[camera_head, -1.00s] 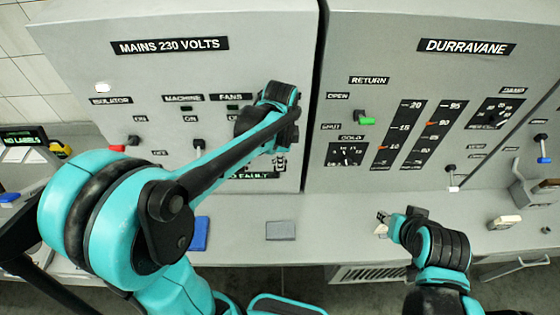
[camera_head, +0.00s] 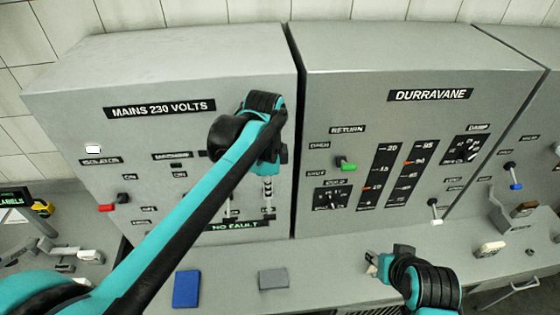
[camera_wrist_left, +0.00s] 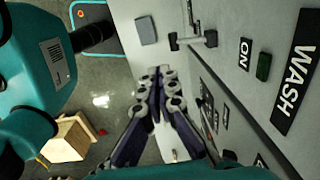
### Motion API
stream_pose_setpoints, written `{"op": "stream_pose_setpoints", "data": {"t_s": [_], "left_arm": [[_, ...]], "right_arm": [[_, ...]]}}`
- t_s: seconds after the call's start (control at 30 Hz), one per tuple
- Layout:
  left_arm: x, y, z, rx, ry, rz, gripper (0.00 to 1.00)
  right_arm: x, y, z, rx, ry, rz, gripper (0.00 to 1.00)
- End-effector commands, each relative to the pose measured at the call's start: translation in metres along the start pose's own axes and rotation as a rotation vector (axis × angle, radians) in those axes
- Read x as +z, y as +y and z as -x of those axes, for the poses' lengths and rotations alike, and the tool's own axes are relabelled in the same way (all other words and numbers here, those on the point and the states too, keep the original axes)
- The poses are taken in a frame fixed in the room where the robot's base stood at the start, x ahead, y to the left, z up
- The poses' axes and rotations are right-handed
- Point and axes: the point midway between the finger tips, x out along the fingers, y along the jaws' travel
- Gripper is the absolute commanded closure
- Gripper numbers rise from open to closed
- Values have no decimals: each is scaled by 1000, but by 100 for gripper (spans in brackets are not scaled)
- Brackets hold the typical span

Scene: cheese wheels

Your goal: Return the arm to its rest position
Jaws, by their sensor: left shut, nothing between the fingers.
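My left arm reaches in from the lower left of the head view, across the mains panel (camera_head: 60,105). My left gripper (camera_head: 268,198) hangs fingers down in front of that panel's right part, above the "NO FAULT" display (camera_head: 232,226). In the left wrist view the fingers of my left gripper (camera_wrist_left: 157,76) are drawn together, with nothing between them. I cannot tell whether they touch the panel. My right gripper (camera_head: 372,264) is low at the right of centre, above the shelf; its fingers are too small to tell open from shut.
The Durravane panel (camera_head: 345,95) stands at the right with a green-tipped lever (camera_head: 346,163). A red-tipped switch (camera_head: 107,207) is on the mains panel. A blue block (camera_head: 187,289) and a grey block (camera_head: 273,279) lie on the shelf. A wooden box (camera_wrist_left: 68,138) is at lower left in the wrist view.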

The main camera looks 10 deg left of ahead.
Motion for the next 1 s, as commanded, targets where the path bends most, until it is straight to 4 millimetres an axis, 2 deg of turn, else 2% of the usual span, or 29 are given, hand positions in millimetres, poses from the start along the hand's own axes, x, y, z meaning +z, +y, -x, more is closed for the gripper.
{"op": "stream_pose_setpoints", "data": {"t_s": [0.17, 0.27, 0.33, 0.47, 0.8, 0.9, 1.0], "left_arm": [[0, 0, -1, -2, 1, 3, 100], [4, 4, -14, -19, 9, 45, 100], [10, 10, -34, -46, 24, 113, 100], [27, 27, -87, -125, 78, 316, 100], [69, 73, -240, -313, 320, 916, 100], [78, 83, -277, -344, 396, 1059, 100], [83, 90, -302, -364, 458, 1161, 100]], "right_arm": [[1, 0, -1, 0, 0, 0, 60], [8, 0, -12, 0, 0, 0, 60], [19, 0, -27, 0, 0, 0, 60], [48, 0, -67, 0, 0, 0, 60], [120, 0, -167, 0, 0, 0, 60], [135, 0, -189, 0, 0, 0, 60], [145, 0, -203, 0, 0, 0, 60]]}}
